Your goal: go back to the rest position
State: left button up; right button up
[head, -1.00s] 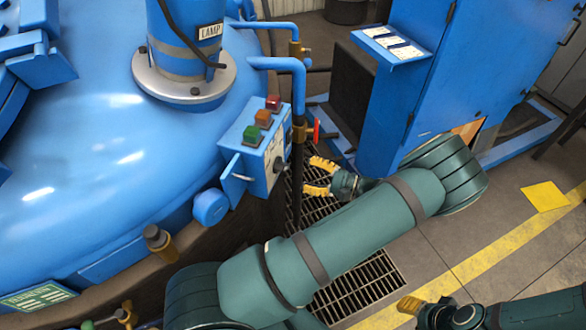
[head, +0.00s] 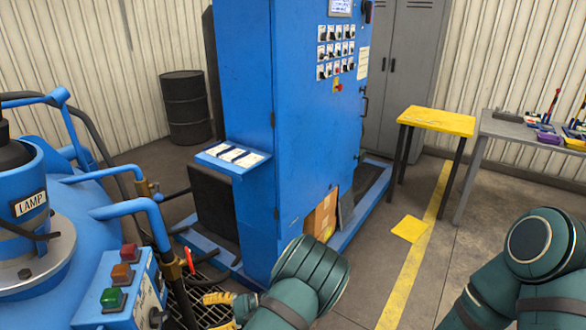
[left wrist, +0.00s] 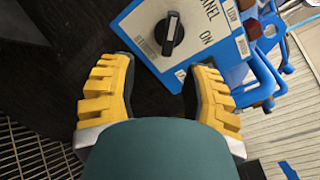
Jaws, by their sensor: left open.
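My left gripper (head: 218,312) is at the bottom of the head view, partly cut off, just right of the blue control box (head: 112,292). In the left wrist view its two yellow fingers (left wrist: 158,92) are spread apart with nothing between them. The box's white face with a black rotary knob (left wrist: 170,33) lies beyond the fingertips, apart from them. The box carries red, orange and green buttons. My right arm (head: 530,262) shows at the lower right; its gripper is outside the picture.
A tall blue cabinet (head: 298,120) with a document shelf (head: 233,172) stands ahead. The blue furnace lid (head: 40,275) and pipes are at left. A black drum (head: 186,108), yellow table (head: 436,120) and grey bench (head: 505,128) stand farther back.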

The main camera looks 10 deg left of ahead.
pick_arm(q)
jog(key=s+f+g+h, duration=0.1)
jog(key=s+f+h, duration=0.6)
jog(key=s+f, duration=0.25)
jog(key=s+d+f+n+t+h, duration=0.1)
jog(key=s+d+f+n+h, duration=0.1)
jog(key=s+d+f+h, duration=0.5)
jog(key=w+d+r+n+t+h, duration=0.4)
jog(key=d+r+t+h, duration=0.2)
jog(key=d, duration=0.3)
jog(key=shift+n+t+h, duration=0.3)
jog(key=shift+n+t, duration=0.1)
jog(key=shift+t, duration=0.3)
jog(key=shift+w, duration=0.1)
